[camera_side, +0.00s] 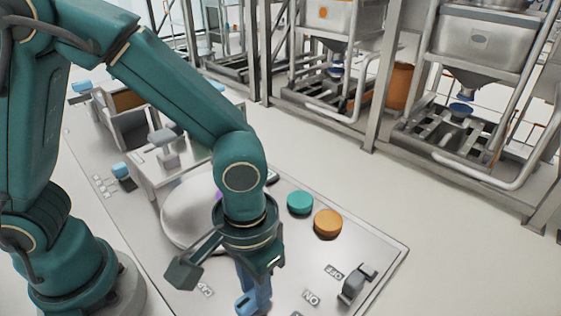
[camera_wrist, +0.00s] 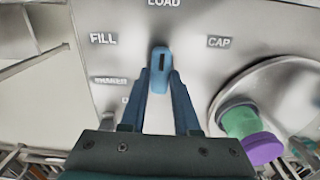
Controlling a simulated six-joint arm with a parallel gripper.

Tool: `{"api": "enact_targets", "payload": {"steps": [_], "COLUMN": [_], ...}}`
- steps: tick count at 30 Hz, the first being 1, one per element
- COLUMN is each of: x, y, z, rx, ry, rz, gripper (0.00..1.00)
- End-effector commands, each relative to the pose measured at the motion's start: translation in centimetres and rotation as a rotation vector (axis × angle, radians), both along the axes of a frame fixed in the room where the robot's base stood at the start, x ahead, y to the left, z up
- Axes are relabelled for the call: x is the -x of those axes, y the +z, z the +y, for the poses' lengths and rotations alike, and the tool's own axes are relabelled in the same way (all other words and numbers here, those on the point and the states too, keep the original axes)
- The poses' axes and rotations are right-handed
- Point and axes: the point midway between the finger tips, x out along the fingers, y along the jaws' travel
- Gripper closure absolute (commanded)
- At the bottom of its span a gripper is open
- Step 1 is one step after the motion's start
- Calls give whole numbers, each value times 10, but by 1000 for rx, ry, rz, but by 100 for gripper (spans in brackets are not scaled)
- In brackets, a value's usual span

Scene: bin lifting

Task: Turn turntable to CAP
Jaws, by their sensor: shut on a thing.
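My gripper (camera_wrist: 161,84) is shut on a blue selector knob (camera_wrist: 159,68) on the panel. The knob's dark mark lies in line with the LOAD label (camera_wrist: 163,3) at the top of the wrist view. The CAP label (camera_wrist: 218,42) is to the right of the knob and the FILL label (camera_wrist: 103,39) to the left. In the side view my gripper (camera_side: 252,298) points down at the panel and hides most of the knob. The round pale turntable (camera_side: 178,222) is partly behind my arm. It carries a green and purple container (camera_wrist: 255,135) in the wrist view.
A green button (camera_side: 300,202) and an orange button (camera_side: 327,222) stand to the right of my wrist. An ON/OFF switch (camera_side: 354,284) is near the panel's right corner. A grey box-like station (camera_side: 170,155) stands behind the turntable. Metal hopper frames (camera_side: 465,120) stand beyond the table.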

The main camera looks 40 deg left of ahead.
Motion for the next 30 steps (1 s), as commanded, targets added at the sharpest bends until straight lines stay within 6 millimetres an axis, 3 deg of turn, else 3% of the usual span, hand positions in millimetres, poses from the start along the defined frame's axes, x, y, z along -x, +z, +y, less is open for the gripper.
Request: {"api": "enact_targets", "payload": {"steps": [8,30], "x": [0,1], "y": [0,0], "z": [0,0], "rx": [0,-1], "ry": [-160,-837], "rz": [2,4], "gripper": [100,100]}}
